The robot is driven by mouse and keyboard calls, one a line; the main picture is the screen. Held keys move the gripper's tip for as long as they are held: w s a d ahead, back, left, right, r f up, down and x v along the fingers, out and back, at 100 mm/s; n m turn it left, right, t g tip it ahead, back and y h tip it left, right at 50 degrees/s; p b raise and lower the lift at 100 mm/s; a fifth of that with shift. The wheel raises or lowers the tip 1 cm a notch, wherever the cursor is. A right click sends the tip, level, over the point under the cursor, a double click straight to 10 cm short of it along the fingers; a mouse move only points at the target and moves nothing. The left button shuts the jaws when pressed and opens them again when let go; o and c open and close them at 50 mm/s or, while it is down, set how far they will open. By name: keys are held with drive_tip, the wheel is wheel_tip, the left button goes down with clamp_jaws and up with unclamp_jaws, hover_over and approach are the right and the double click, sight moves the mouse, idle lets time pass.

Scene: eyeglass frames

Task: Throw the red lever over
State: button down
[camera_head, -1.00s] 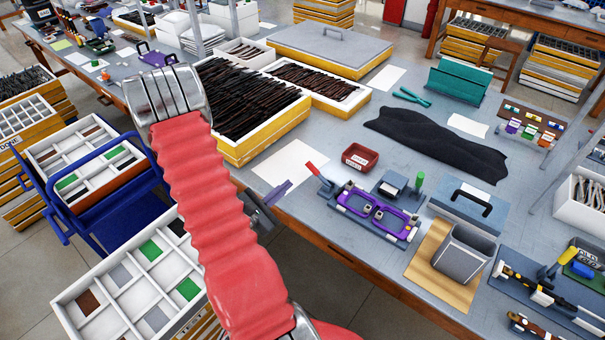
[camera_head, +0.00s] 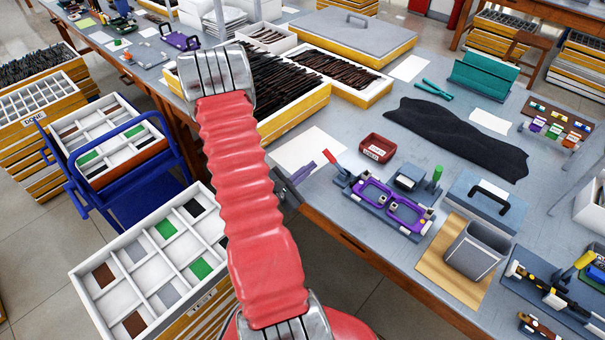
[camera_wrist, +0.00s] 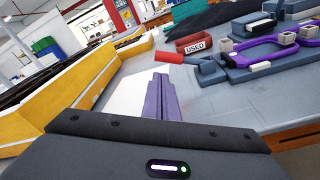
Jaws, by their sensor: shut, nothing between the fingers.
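The red lever (camera_head: 333,160) sticks up at a tilt from the left end of a fixture that holds a purple eyeglass frame (camera_head: 393,203). The lever also shows in the wrist view (camera_wrist: 169,57), pointing left from its blue-grey mount. My gripper (camera_head: 309,171) has purple fingers and is just left of the lever, apart from it, at the table's front edge. In the wrist view my gripper (camera_wrist: 161,82) is shut and empty, its tips a little below the lever in the picture. My red arm sleeve hides part of the table edge.
A red tray labelled USED (camera_head: 377,148) sits behind the fixture. A green-handled part (camera_head: 437,174) stands at the fixture's right. A white sheet (camera_head: 308,150) lies behind my gripper. Yellow-sided boxes of dark frames (camera_head: 330,78) stand farther back. A grey bin (camera_head: 470,249) is at the right.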

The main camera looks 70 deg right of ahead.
sight(334, 162)
drive_tip(key=shift+x, duration=2.95)
drive_tip(key=shift+a, duration=0.1)
drive_tip(key=shift+w+r, duration=0.1)
drive_tip(key=shift+r, duration=0.1)
